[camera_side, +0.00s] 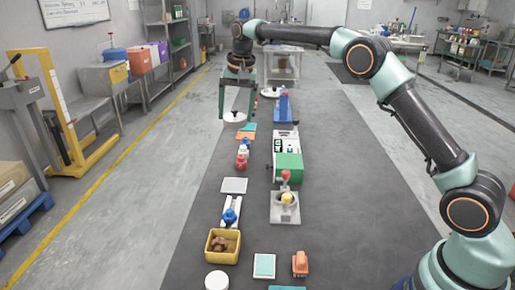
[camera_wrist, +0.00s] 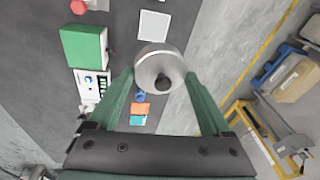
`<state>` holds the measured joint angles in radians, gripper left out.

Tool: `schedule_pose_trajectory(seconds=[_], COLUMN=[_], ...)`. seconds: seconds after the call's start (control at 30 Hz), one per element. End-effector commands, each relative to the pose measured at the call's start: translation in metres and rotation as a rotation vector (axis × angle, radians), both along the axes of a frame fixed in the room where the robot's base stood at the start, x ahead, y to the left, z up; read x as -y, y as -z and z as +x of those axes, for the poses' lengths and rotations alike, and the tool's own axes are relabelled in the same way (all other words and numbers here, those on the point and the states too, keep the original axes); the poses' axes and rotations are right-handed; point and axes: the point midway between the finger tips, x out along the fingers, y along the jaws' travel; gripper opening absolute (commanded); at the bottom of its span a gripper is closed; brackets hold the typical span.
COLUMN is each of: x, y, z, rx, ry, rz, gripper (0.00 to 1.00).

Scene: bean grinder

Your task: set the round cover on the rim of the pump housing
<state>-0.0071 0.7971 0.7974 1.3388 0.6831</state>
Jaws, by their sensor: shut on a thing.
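The round cover (camera_side: 235,117) is a pale grey disc held level between the fingertips of my gripper (camera_side: 236,113), above the far part of the dark mat. In the wrist view, the cover (camera_wrist: 147,67) shows a metallic top with a dark knob. The two green fingers of my gripper (camera_wrist: 161,75) are at opposite sides of its rim, shut on it. I cannot pick out the pump housing for certain. A pale round piece (camera_side: 269,92) lies near a blue stand (camera_side: 284,106), to the right of the cover. The cover hides part of the mat in the wrist view.
A green box (camera_side: 289,166) and a white panel (camera_side: 284,141) stand in the right row. Small red and blue items (camera_side: 242,157), a white tile (camera_side: 234,185) and orange and teal pads (camera_side: 247,130) are in the left row. A yellow bin (camera_side: 210,250) is nearer.

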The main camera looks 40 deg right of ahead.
Motion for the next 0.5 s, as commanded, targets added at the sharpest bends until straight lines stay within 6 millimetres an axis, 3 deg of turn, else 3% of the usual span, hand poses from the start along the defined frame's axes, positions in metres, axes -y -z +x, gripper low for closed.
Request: schedule_pose_trajectory(seconds=[0.2,0.5], x=[0.002,0.003], y=[-0.034,-0.061], z=[-0.042,-0.111], rx=[0.0,-0.004], ry=[-0.089,-0.217], rz=[-0.019,-0.046], gripper=[0.23,0.23])
